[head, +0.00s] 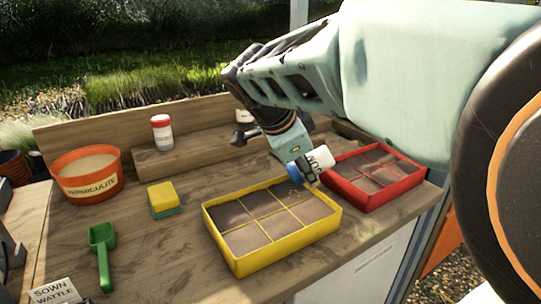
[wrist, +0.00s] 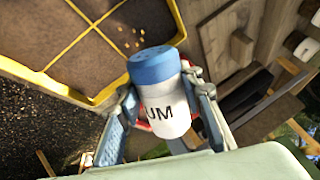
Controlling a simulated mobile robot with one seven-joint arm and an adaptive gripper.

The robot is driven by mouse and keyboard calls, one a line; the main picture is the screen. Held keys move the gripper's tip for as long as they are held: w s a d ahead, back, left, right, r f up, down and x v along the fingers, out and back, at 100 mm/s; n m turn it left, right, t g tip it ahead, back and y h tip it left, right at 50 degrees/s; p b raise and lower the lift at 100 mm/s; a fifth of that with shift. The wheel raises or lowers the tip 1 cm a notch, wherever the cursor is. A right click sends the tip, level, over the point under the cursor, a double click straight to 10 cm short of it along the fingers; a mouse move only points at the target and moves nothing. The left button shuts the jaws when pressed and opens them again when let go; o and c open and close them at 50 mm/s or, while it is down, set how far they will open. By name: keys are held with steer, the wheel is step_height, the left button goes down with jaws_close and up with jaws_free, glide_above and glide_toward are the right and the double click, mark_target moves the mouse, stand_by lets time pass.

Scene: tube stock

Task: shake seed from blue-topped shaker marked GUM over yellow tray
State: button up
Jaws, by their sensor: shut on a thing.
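A white shaker (head: 320,159) with a blue top is held tilted, top down and to the left, above the right rear part of the yellow tray (head: 240,268). In the wrist view the shaker (wrist: 166,122) shows the letters "UM". My gripper (head: 302,175) is shut on its body; the fingers also show on both sides of it in the wrist view (wrist: 162,105). The yellow tray holds dark soil in several compartments. Small pale seeds (wrist: 125,43) lie on the soil of one compartment, near the shaker's top.
A red divided tray (head: 366,203) stands right beside the yellow one. A red-topped shaker (head: 162,132) stands on the rear ledge. An orange vermiculite tub (head: 86,190), a sponge (head: 163,197), a green scoop (head: 103,250) and a "SOWN WATTLE" card (head: 56,291) are on the left.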

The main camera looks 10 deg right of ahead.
step_height(320, 180, up, 4)
steer(key=shift+f+p, duration=0.2)
steer(key=shift+p, duration=0.3)
steer(key=shift+a, duration=0.1)
steer(key=s+a+b, duration=0.1)
steer(key=s+a, duration=0.1)
steer(key=a, duration=0.4)
steer(key=shift+s+r+b, duration=0.15)
steer(key=shift+s+b, duration=0.2)
steer(key=shift+s, duration=0.05)
steer(key=shift+a, duration=0.1)
